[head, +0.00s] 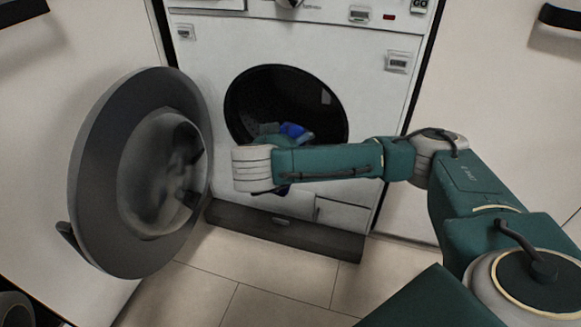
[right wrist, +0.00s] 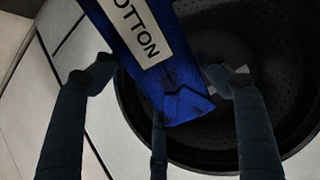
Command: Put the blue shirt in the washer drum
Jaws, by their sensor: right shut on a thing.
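The blue shirt (head: 293,130) shows as a small patch in the head view, in front of the washer drum's dark round opening (head: 258,88) and partly hidden by my right arm. In the right wrist view the shirt (right wrist: 177,105) is deep blue with a white label reading "OTTON". My right gripper (right wrist: 165,74) is shut on it. The perforated drum (right wrist: 270,45) lies behind and to the right of the shirt. I cannot tell whether the shirt crosses the rim. My left gripper is not in view.
The round washer door (head: 92,160) stands wide open on the left, close to my right wrist. The white washer front (head: 370,95) surrounds the opening, with a dark plinth (head: 285,232) below. The tiled floor (head: 275,290) in front is clear.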

